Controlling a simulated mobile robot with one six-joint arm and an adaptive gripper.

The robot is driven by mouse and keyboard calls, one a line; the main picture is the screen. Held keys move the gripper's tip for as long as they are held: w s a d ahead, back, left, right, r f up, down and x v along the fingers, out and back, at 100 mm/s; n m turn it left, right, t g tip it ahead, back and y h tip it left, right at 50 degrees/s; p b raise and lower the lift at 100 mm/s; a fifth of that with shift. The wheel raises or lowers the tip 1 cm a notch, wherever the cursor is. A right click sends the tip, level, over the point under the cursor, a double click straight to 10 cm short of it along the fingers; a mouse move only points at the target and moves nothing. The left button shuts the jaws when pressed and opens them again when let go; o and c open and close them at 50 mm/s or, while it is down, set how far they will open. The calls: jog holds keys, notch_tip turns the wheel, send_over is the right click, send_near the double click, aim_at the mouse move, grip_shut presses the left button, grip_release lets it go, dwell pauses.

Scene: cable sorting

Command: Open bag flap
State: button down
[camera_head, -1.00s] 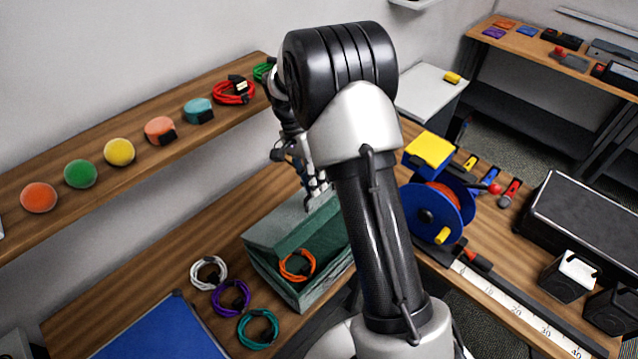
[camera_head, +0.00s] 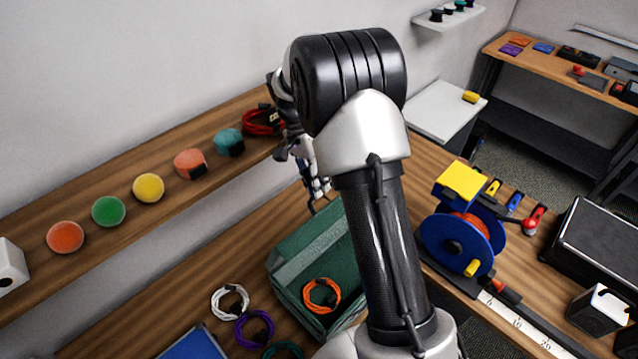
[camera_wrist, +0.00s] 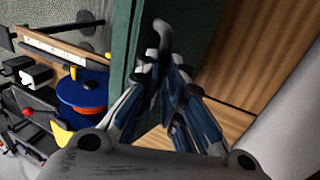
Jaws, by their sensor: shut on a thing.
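The green bag (camera_head: 286,288) lies on the wooden workbench, partly hidden behind my arm. Its flap (camera_head: 318,240) is a lighter green panel at the top. My gripper (camera_head: 318,188) is at the flap's far edge, near the wall, with a dark loop beside the fingers. In the wrist view my gripper (camera_wrist: 160,78) is closed around a grey, hook-shaped pull, against the dark green flap (camera_wrist: 188,38). The exact contact is hidden by the fingers.
An orange cable coil (camera_head: 322,295) lies on the bag. White (camera_head: 230,301) and purple (camera_head: 253,328) coils lie left of it. A blue cable reel (camera_head: 457,245) stands to the right. The wall shelf (camera_head: 140,218) with coloured tapes runs close behind my gripper.

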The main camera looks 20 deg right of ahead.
jog(key=shift+s+a+f, duration=0.1)
jog(key=shift+a+f, duration=0.05)
jog(key=shift+f, duration=0.3)
jog(key=shift+s+a+f, duration=0.1)
jog(key=shift+f, duration=0.35)
jog(key=c, duration=2.2)
grip_release()
jog(key=o, duration=0.5)
jog(key=shift+w, duration=0.35)
jog(key=shift+o, duration=0.2)
jog(key=v, duration=1.2)
jog(key=shift+d+r, duration=0.2)
jog(key=shift+r, duration=0.15)
